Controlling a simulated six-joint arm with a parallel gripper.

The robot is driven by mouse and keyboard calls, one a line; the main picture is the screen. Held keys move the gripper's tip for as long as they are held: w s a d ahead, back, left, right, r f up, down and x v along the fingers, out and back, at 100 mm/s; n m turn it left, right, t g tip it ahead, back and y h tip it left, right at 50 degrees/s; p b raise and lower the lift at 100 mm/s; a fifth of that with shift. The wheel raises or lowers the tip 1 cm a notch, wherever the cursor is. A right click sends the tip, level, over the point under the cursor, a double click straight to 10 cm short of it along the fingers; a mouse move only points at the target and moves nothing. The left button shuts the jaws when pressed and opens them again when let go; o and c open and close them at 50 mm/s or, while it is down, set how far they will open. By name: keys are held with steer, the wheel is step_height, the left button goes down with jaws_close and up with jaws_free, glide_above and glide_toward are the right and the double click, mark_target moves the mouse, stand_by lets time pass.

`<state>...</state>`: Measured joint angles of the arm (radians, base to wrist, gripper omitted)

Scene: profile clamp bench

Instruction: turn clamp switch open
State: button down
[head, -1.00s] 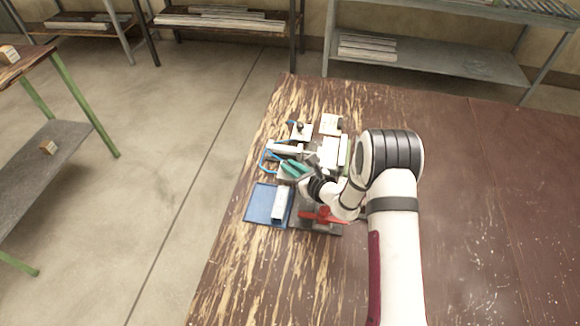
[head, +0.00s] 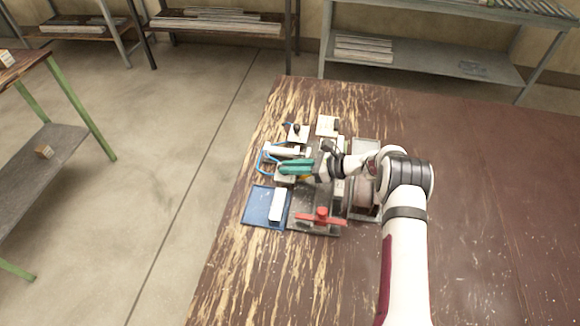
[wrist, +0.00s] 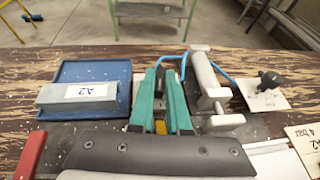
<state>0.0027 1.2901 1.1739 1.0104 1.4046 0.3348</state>
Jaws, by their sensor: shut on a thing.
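A black knob (head: 296,127) stands on a pale plate at the back of the bench's left part; in the wrist view the knob (wrist: 269,80) is at the right, apart from my fingers. A blue hose (wrist: 226,75) runs near that plate. My gripper (head: 283,168) has teal fingers pointing left, beside a grey clamp-like body (wrist: 205,80). A red handle (head: 321,217) sits on a dark metal base, apart from my gripper.
A blue tray (head: 254,207) holds a pale bar (head: 278,205), labelled A2 in the wrist view. A pale labelled plate (head: 327,125) lies at the back. A grey-framed fixture (head: 363,190) stands right of the base. The bench's right side is clear.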

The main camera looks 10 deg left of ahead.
steer(key=shift+r, duration=0.15)
steer(key=c, duration=0.9)
jaws_free()
steer(key=v, duration=1.5)
steer(key=shift+w+d, duration=0.1)
steer(key=shift+d, duration=0.35)
